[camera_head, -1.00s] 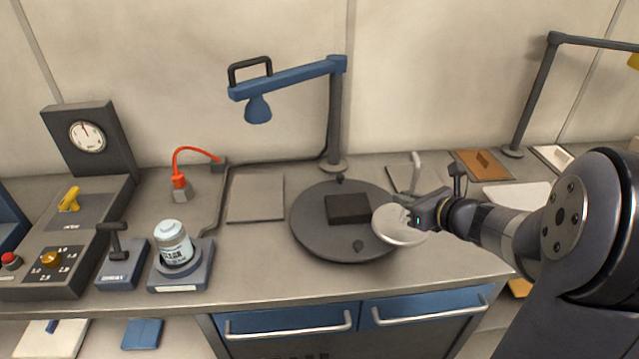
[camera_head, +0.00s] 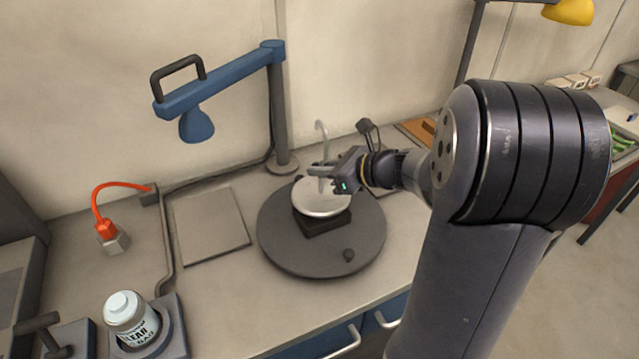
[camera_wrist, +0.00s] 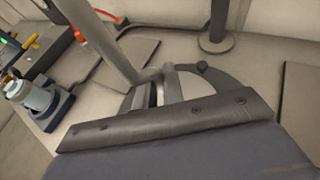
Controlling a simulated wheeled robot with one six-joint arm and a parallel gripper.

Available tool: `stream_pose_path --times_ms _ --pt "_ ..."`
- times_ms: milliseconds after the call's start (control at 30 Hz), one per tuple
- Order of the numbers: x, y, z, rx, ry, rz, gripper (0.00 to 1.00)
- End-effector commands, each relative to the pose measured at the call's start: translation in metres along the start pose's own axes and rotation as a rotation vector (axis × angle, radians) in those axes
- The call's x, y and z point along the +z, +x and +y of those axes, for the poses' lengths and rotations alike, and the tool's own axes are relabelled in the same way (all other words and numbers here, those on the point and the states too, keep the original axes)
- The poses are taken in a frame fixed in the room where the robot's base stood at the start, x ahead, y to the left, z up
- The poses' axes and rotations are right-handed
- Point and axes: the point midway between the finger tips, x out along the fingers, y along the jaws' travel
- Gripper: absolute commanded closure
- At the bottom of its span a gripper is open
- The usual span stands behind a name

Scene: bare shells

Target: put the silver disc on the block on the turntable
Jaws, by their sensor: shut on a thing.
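The silver disc (camera_head: 320,204) is over the dark block (camera_head: 322,225) on the round dark turntable (camera_head: 290,258). It covers the block's top, and I cannot tell whether it touches it. My gripper (camera_head: 322,172) is shut on the disc's upright handle, above the disc. In the wrist view the handle shows as a pale bar between my fingers (camera_wrist: 158,92), with part of the disc (camera_wrist: 128,104) beyond. Most of the block and turntable is hidden there.
A blue lamp arm (camera_head: 225,85) on a post stands behind the turntable. A flat grey plate (camera_head: 210,225) lies to its left, with a white canister (camera_head: 132,318) nearer the front. A red-cabled plug (camera_head: 106,232) is at the back left.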

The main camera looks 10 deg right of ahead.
Motion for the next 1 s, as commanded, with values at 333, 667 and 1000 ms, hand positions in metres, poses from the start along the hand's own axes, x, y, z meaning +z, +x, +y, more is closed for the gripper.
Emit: stream_pose_path --times_ms 333,667,1000 --pt "-0.034 0.014 0.0 0.0 0.0 -0.001 1.0" --pt "-0.038 0.016 0.0 0.0 -0.001 0.0 1.0" --pt "-0.037 0.015 0.0 0.0 0.0 0.0 0.69"
